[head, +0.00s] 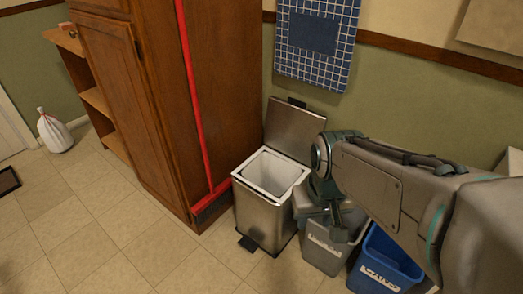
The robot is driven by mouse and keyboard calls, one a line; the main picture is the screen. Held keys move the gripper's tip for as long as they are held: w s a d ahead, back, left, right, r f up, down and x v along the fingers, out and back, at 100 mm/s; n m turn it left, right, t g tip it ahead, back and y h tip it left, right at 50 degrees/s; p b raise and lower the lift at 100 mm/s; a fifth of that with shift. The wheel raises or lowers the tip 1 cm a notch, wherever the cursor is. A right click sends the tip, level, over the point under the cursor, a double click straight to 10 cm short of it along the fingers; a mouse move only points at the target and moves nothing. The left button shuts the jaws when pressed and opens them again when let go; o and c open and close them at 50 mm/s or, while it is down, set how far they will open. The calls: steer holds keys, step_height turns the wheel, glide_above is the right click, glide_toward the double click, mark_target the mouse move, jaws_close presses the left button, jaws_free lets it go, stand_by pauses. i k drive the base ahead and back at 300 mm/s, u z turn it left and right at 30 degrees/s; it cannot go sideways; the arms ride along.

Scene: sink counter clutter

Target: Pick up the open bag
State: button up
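A white open bag (273,170) lines the inside of a square metal trash can (262,220), whose lid (296,128) stands raised at the back. The bag's rim shows around the can's mouth, and its inside looks empty from here. My gripper (336,236) hangs just right of the metal can, above a grey bin, apart from the bag. Its fingers are small and dark, so I cannot tell whether they are open or shut. A second white bag (55,132), gathered and tied at the top, stands on the floor at the far left.
A grey bin (322,256) and a blue bin labelled CANS (383,264) stand right of the metal can, partly behind my arm. A tall wooden cabinet (130,100) with a red broom (197,110) against it is on the left. The tiled floor (120,235) in front is clear.

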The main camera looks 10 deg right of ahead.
mark_target(273, 178)
steer(key=k, duration=0.3)
steer(key=u, duration=0.65)
steer(key=i, duration=0.9)
steer(key=z, duration=0.75)
steer(key=i, duration=0.45)
steer(key=z, duration=0.25)
